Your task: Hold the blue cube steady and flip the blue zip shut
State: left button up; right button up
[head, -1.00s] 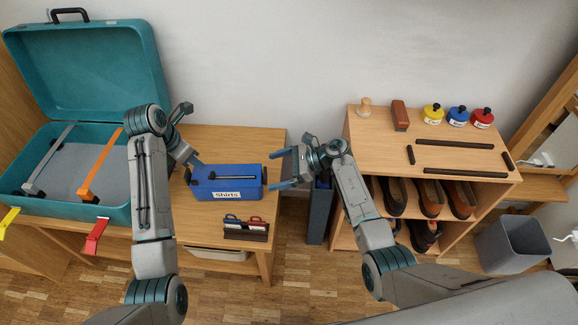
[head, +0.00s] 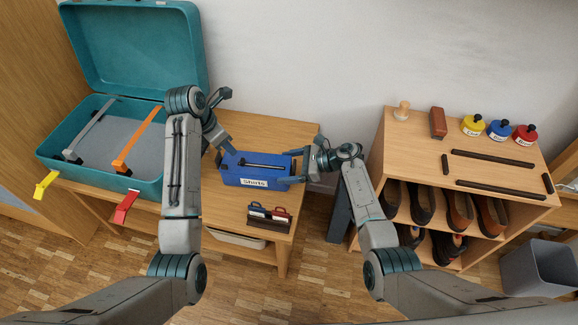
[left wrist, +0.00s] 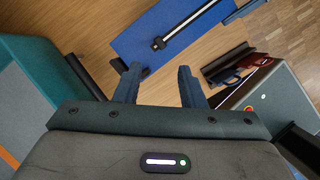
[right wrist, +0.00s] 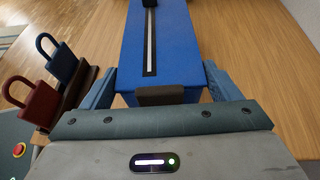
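The blue cube (head: 257,173), a box with a white "Shirts" label, sits on the wooden bench. Its blue zip shows as a dark strip with a pale line along the top (right wrist: 151,45). A dark slider (left wrist: 158,43) is near the end by my left gripper. My left gripper (head: 224,150) is at the cube's left end, its fingers apart and empty in the left wrist view (left wrist: 158,75). My right gripper (head: 294,170) is at the right end, open, one finger on each side of the cube (right wrist: 158,80). A dark tab (right wrist: 160,95) lies between them. Finger contact is unclear.
A small dark holder with red and blue padlock-like tags (head: 269,217) stands in front of the cube. An open teal suitcase (head: 60,155) stands left. A shoe shelf (head: 400,160) stands right, beyond a floor gap.

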pick_arm(q)
jog(key=shift+w+a, duration=0.1)
jog(key=c, duration=0.6)
jog(key=shift+w+a+m, duration=0.25)
jog(key=shift+a+m, duration=0.05)
jog(key=shift+m, duration=0.3)
grip_shut()
jog(key=w+a+r+m+g, duration=0.1)
jog(key=w+a+m+g, duration=0.1)
jog(key=a+m, duration=0.3)
jog(key=shift+w+m+g, duration=0.4)
jog(key=shift+w+m, duration=0.25)
jog(key=shift+m, duration=0.95)
